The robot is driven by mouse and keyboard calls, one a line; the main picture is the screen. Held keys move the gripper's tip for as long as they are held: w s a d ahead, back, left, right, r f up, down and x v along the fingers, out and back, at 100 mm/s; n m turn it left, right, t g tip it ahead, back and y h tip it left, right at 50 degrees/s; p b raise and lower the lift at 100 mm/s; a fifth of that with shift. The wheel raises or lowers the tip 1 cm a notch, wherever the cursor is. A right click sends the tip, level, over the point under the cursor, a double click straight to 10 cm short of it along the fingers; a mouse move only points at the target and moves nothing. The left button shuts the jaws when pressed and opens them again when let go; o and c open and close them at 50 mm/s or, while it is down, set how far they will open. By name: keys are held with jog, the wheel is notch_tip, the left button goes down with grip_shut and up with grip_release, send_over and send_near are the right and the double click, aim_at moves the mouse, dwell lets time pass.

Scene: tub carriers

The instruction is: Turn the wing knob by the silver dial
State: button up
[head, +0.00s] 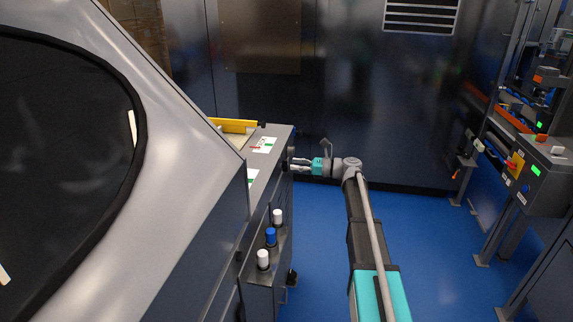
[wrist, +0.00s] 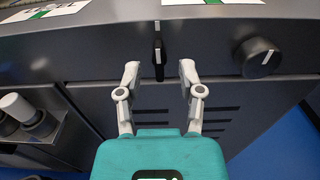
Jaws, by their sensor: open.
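A narrow black wing knob (wrist: 158,50) stands upright on the dark front panel in the wrist view, with a pale mark on it. My gripper (wrist: 159,73) is open, one finger on each side of the wing knob's lower part, with a visible gap on both sides. Whether the fingertips reach past the knob in depth is hard to tell. In the head view my gripper (head: 294,164) is at the cabinet's right side; the knob and dial cannot be made out there.
A bracket with white and blue capped bottles (head: 270,237) sticks out from the cabinet (head: 283,140) below and nearer; white caps (wrist: 18,106) show at left in the wrist view. Labels lie on the cabinet top. Blue floor (head: 430,240) is clear to the right, before another machine (head: 540,165).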

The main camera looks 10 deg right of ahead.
aim_at(287, 163)
jog(key=shift+x, duration=1.65)
grip_shut()
jog(key=shift+a, duration=0.1)
